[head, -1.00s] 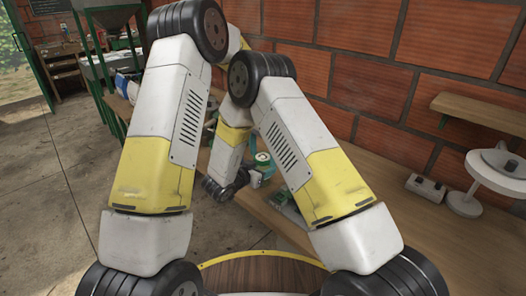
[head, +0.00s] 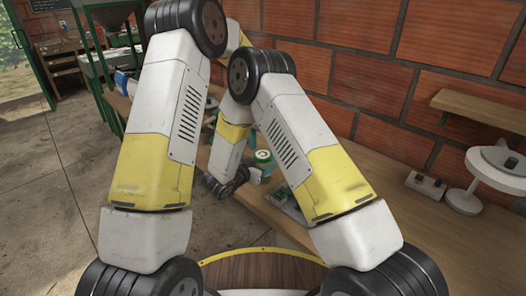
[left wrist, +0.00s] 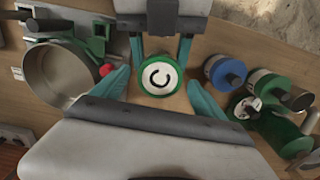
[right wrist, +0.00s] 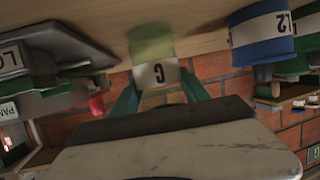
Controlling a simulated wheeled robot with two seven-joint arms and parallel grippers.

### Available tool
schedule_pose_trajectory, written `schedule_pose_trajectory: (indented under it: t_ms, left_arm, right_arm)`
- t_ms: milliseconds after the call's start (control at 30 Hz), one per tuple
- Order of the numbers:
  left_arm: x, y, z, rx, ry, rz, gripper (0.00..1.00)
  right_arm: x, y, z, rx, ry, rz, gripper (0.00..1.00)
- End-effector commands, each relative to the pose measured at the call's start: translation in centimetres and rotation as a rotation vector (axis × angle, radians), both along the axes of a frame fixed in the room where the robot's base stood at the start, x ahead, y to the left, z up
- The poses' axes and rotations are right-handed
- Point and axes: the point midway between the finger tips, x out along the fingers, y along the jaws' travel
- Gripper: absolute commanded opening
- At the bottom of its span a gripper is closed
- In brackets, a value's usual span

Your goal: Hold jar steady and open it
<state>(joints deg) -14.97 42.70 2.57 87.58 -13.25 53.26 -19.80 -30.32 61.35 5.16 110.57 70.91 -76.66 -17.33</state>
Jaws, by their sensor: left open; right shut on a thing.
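In the head view the jar (head: 263,160) stands upright on the bench, partly hidden. My right gripper (right wrist: 158,88) is shut on the jar's body (right wrist: 152,48) from the side; the white label faces its camera. In the left wrist view the right gripper (left wrist: 160,48) reaches in from the top edge. My left gripper (left wrist: 160,90) is open above the jar, one teal finger on each side of the lid and apart from it.
A metal pan (left wrist: 62,72) on a green-armed device and a small red knob (left wrist: 106,70) are left of the jar in the left wrist view. A blue-lidded jar (left wrist: 224,72) and several other containers crowd the right. A brick wall (head: 390,60) backs the bench.

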Motion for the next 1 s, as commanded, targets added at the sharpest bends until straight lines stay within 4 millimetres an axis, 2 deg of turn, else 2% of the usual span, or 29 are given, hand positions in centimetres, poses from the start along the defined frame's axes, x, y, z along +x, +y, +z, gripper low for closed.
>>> schedule_pose_trajectory:
  t_ms: [233,467,500,600,633,1000]
  left_arm:
    - [0.1,-0.1,3.3,-0.001,-0.003,-0.001,0.83]
    - [0.0,0.0,3.7,-0.001,-0.001,-0.001,0.83]
    - [0.0,0.0,3.7,-0.001,-0.001,-0.001,0.83]
    - [0.0,0.0,3.7,-0.001,-0.001,-0.001,0.83]
    - [0.0,0.0,3.7,-0.001,-0.001,-0.001,0.83]
    - [0.0,0.0,3.7,-0.001,-0.001,0.0,0.83]
  right_arm:
    - [0.0,0.0,0.0,-0.001,-0.001,0.0,0.0]
    - [0.0,0.0,0.0,-0.001,-0.001,0.0,0.0]
    - [0.0,0.0,0.0,-0.001,-0.001,0.0,0.55]
    - [0.0,0.0,0.0,-0.001,-0.001,0.0,0.75]
    - [0.0,0.0,0.0,-0.001,-0.001,0.0,0.79]
    - [0.1,-0.1,0.1,0.0,0.0,0.0,0.79]
